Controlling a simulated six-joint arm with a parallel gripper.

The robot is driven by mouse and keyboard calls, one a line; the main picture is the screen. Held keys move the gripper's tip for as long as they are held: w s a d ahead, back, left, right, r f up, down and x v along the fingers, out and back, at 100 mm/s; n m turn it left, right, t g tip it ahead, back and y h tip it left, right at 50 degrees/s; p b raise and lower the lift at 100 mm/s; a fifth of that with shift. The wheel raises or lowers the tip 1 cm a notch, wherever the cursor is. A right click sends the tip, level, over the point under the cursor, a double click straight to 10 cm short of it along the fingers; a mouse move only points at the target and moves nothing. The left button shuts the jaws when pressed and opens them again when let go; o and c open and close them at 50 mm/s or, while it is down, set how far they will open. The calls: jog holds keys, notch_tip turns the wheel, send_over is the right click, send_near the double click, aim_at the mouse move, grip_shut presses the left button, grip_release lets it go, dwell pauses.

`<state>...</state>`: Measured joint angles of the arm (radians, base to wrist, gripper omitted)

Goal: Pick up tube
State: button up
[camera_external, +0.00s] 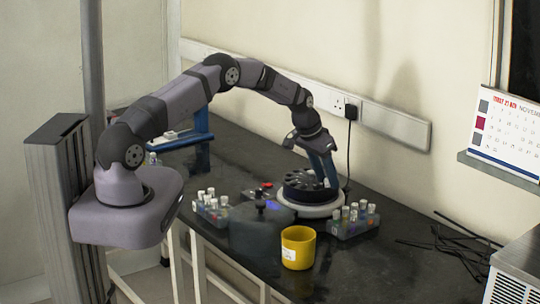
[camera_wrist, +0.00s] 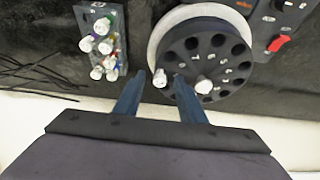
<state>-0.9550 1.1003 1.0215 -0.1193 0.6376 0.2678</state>
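My gripper (camera_wrist: 159,76) is open, with its two blue fingers apart. A white-capped tube (camera_wrist: 160,79) shows between the fingertips in the wrist view, at the edge of the dark numbered rotor (camera_wrist: 215,55); neither finger appears to touch it. A second white-capped tube (camera_wrist: 204,86) is in the rotor, right of the right finger. In the external view my gripper (camera_external: 331,180) points down at the right side of the centrifuge (camera_external: 300,208). The tubes in the rotor cannot be made out there, and most of both tube bodies is hidden.
A rack (camera_external: 356,222) of several capped tubes stands right of the centrifuge, and another rack (camera_external: 209,208) stands left. A yellow cup (camera_external: 297,247) and a dark lid-like object (camera_external: 262,226) are in front. Black cables (camera_external: 455,243) lie at the right; the wall is close behind.

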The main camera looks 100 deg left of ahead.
grip_shut()
dwell(0.4)
